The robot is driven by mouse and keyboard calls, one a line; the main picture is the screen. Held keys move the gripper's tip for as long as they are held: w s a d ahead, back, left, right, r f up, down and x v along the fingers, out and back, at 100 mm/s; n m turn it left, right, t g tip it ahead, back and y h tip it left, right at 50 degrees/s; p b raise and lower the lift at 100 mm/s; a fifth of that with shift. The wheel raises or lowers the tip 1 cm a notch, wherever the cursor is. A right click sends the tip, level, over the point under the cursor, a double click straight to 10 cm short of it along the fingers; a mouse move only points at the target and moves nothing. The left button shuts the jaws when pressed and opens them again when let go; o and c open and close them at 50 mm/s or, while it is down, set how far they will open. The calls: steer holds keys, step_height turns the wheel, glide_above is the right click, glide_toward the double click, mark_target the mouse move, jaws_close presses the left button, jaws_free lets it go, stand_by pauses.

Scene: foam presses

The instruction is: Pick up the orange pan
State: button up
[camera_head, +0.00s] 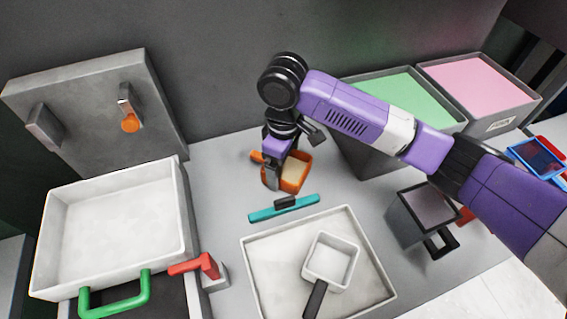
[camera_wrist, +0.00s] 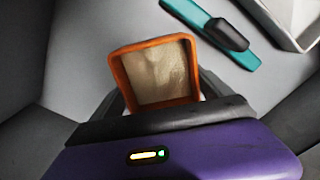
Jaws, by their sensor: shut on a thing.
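The orange pan (camera_head: 295,178) is a small square pan with a pale inside, on or just above the grey table behind the teal bar. It also shows in the wrist view (camera_wrist: 114,68), just beyond my gripper. My gripper (camera_head: 272,180) points down at the pan's left side and is shut on it. The fingertips are mostly hidden in the wrist view, behind the black and purple gripper body. An orange end sticks out left of the gripper. I cannot tell whether the pan touches the table.
A teal bar with a black grip (camera_head: 284,208) lies in front of the pan. A white tray (camera_head: 262,290) holds a small white pan. A press (camera_head: 185,225) with a green handle stands left. Green (camera_head: 365,160) and pink (camera_head: 530,105) bins stand back right; a dark square container (camera_head: 402,225) stands right.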

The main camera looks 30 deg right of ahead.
steer(key=shift+f, duration=0.15)
steer(key=o, duration=1.2)
